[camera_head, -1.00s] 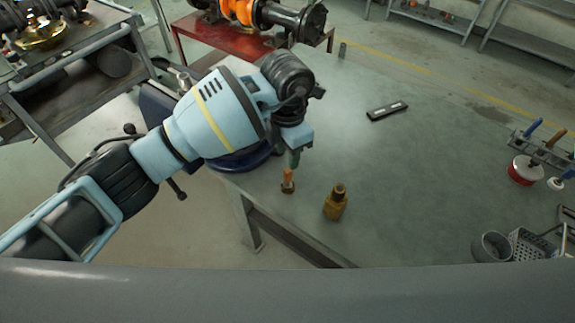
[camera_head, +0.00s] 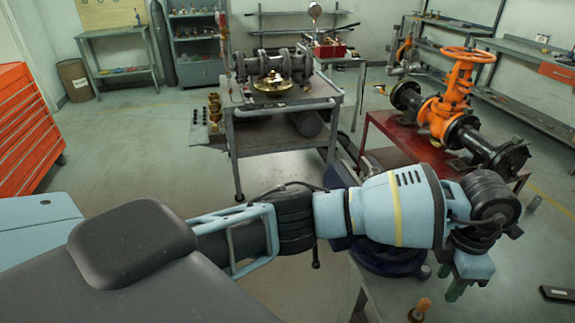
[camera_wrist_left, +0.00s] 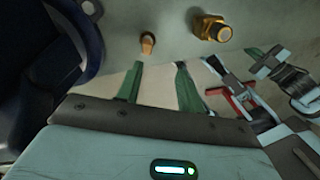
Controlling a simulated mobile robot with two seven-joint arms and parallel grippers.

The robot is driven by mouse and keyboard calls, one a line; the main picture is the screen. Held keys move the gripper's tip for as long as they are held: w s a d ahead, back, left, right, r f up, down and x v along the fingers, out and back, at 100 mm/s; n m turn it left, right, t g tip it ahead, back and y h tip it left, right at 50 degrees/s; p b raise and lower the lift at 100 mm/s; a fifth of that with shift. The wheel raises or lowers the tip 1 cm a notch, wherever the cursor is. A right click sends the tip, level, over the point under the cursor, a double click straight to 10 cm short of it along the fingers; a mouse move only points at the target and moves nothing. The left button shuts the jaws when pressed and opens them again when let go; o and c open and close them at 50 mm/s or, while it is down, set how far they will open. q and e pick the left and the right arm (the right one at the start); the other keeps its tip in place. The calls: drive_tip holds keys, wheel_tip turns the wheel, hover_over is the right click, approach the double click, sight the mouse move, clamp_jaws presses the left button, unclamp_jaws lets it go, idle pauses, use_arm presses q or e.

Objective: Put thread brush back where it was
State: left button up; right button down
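A small wooden-handled piece, which looks like the thread brush (camera_head: 420,310), stands at the bottom edge of the head view, its lower part cut off. It also shows in the left wrist view (camera_wrist_left: 147,43), just beyond my fingertips. My left gripper (camera_head: 463,290) hangs above and to the right of it in the head view. In the left wrist view its two green fingers (camera_wrist_left: 158,75) are apart with nothing between them. Light blue and black parts with green tips at the right of the wrist view look like my right gripper (camera_wrist_left: 264,60); its state is unclear.
A brass fitting (camera_wrist_left: 211,28) stands near the brush. A dark flat object (camera_head: 558,293) lies at the lower right. Behind are an orange valve (camera_head: 450,100) on a red stand (camera_head: 400,133), a grey cart (camera_head: 290,108) and an orange drawer cabinet (camera_head: 25,125). Floor between is clear.

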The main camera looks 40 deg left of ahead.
use_arm(q)
drive_tip(key=s+d+n+g+h, duration=0.4)
drive_tip(key=s+d+g+h, duration=0.1)
drive_tip(key=s+d+h, duration=0.8)
drive_tip(key=w+a+f+n+t+h, duration=0.1)
drive_tip(key=w+a+n+t+h, duration=0.1)
drive_tip(key=a+n+t, duration=0.6)
drive_tip(key=w+a+f+n+t+h, duration=0.1)
drive_tip(key=w+a+n+t+h, duration=0.15)
drive_tip(key=n+t, duration=0.95)
drive_tip(key=s+a+f+n+t+y, duration=0.2)
drive_tip(key=a+f+n+y, duration=0.85)
drive_tip(key=n, duration=0.25)
drive_tip(key=s+a+f+n+g+y, duration=0.5)
drive_tip(key=s+a+f+n+g, duration=0.2)
drive_tip(key=s+a+f, duration=0.7)
drive_tip(key=s+n, duration=0.1)
drive_tip(key=s, duration=0.2)
drive_tip(key=shift+f+n+y, duration=0.35)
drive_tip(key=shift+n+y, duration=0.05)
